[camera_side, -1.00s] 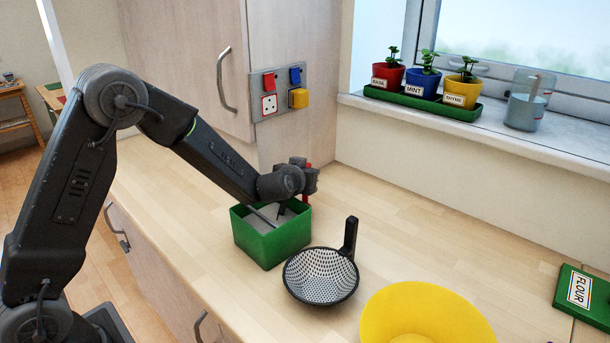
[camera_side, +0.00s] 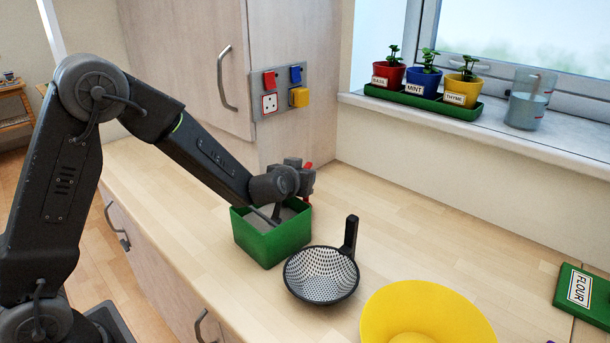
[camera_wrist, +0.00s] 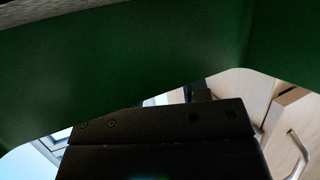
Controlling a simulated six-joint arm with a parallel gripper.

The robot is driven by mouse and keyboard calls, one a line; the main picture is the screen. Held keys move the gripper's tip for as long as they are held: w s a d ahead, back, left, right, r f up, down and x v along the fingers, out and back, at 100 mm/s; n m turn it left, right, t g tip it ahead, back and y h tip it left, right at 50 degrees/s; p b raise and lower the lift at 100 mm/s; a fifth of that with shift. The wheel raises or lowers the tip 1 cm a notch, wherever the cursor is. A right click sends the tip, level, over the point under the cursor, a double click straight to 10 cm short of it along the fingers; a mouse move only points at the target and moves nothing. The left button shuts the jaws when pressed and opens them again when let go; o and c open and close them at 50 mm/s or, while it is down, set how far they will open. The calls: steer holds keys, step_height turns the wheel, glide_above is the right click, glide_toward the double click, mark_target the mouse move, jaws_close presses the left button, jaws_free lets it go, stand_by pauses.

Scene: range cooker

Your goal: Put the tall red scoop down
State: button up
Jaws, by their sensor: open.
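The red scoop shows only as a narrow red strip (camera_side: 309,168) behind my gripper in the side view; the rest of it is hidden. My gripper (camera_side: 277,212) is open, with its fingers reaching down over the inside of a green open-topped box (camera_side: 277,247). The box holds pale grey-white contents. I cannot tell whether the scoop touches my fingers. In the wrist view the box's green wall (camera_wrist: 130,70) fills the upper part, and a dark part of my gripper is below. No scoop is visible there.
A black-rimmed strainer (camera_side: 321,275) with an upright handle stands just right of the box. A yellow bowl (camera_side: 425,312) is at the front right. A green flour-labelled item (camera_side: 583,297) lies at the far right. Counter behind the strainer is clear.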

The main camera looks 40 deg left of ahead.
step_height(320, 180, up, 7)
steer(key=s+d+r+m+g+h, duration=0.1)
steer(key=s+d+r+m+h, duration=0.45)
steer(key=s, duration=0.65)
steer(key=s+f+g, duration=0.3)
steer(key=s+g, duration=0.3)
steer(key=s, duration=1.6)
steer(key=shift+a+n, duration=0.3)
steer(key=shift+n, duration=0.15)
steer(key=shift+o, duration=0.5)
steer(key=shift+f+y, duration=0.1)
steer(key=shift+y, duration=0.15)
